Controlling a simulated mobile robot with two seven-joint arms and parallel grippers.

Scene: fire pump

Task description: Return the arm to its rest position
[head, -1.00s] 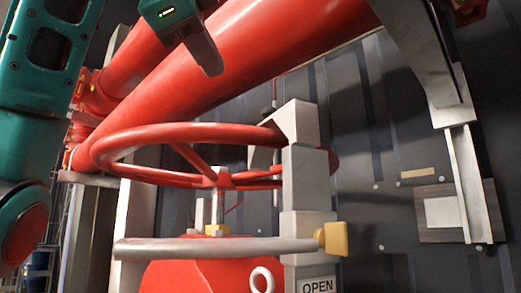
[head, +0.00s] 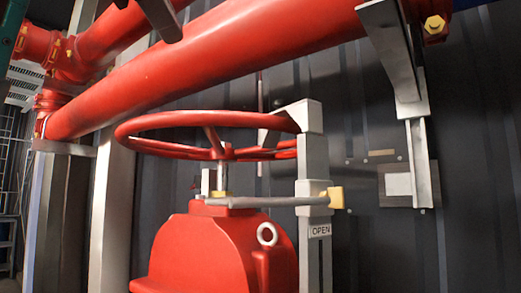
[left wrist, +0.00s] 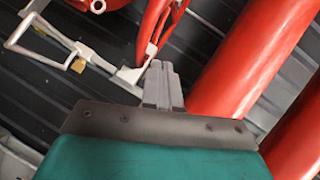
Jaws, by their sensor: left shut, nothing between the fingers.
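My left gripper (head: 163,20) shows only in part at the top left of the head view, as a dark grey finger in front of the red pipes. In the left wrist view its grey fingers (left wrist: 162,85) are together, with nothing between them. A sliver of my teal arm (head: 10,35) is at the left edge of the head view. The gripper is above and apart from the red handwheel (head: 215,122). My right gripper is not in view.
Large red pipes (head: 250,62) run diagonally across the top. The handwheel stands over a red valve body (head: 205,250). Beside it is a grey post (head: 312,165) with an OPEN sign (head: 320,230) and a yellow-ended bar (head: 265,202). A metal bracket (head: 418,150) hangs at right before a dark wall.

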